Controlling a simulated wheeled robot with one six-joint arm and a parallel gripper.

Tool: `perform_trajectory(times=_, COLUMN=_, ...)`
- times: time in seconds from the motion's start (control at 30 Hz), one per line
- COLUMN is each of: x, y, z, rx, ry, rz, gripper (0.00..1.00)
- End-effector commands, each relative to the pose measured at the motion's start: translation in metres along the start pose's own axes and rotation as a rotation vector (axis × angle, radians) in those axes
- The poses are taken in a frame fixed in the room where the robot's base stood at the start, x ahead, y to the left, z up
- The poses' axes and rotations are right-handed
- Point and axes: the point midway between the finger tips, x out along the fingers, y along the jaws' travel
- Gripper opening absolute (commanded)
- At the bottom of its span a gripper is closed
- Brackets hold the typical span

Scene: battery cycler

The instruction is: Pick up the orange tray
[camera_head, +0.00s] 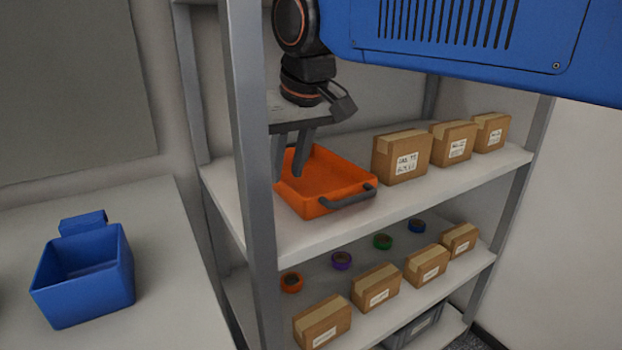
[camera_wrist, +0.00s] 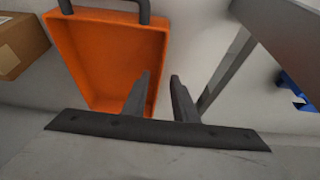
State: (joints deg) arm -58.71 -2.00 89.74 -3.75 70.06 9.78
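The orange tray (camera_head: 325,181) lies on the upper shelf, open side up, with a dark grey handle (camera_head: 347,197) on its front end. In the wrist view the tray (camera_wrist: 105,50) fills the upper left, with its handle at the top edge. My gripper (camera_head: 287,177) points down at the tray's left side; it also shows in the wrist view (camera_wrist: 160,78). Its fingers are apart with nothing clamped between them. In the wrist view one finger overlaps the tray's inside and the other lies outside its side wall. I cannot tell how far the fingertips are above the rim.
The upper shelf (camera_head: 290,238) has a metal post (camera_head: 251,150) close left of my gripper. Cardboard boxes (camera_head: 401,157) stand right of the tray. The lower shelf holds tape rolls (camera_head: 342,261) and more boxes. A blue bin (camera_head: 84,277) stands on the table at left.

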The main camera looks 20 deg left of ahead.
Motion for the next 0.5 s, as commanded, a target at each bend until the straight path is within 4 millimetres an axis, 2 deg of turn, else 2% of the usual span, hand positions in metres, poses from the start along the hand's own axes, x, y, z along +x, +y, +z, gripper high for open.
perform_trajectory(times=0.27, x=0.006, y=0.0, z=-0.013, rx=0.001, ry=0.0, rz=0.0, gripper=0.26)
perform_trajectory(times=0.47, x=0.016, y=0.0, z=-0.036, rx=0.001, ry=-0.002, rz=0.0, gripper=0.26)
perform_trajectory(times=0.5, x=0.023, y=0.0, z=-0.035, rx=0.0, ry=-0.003, rz=0.0, gripper=0.26)
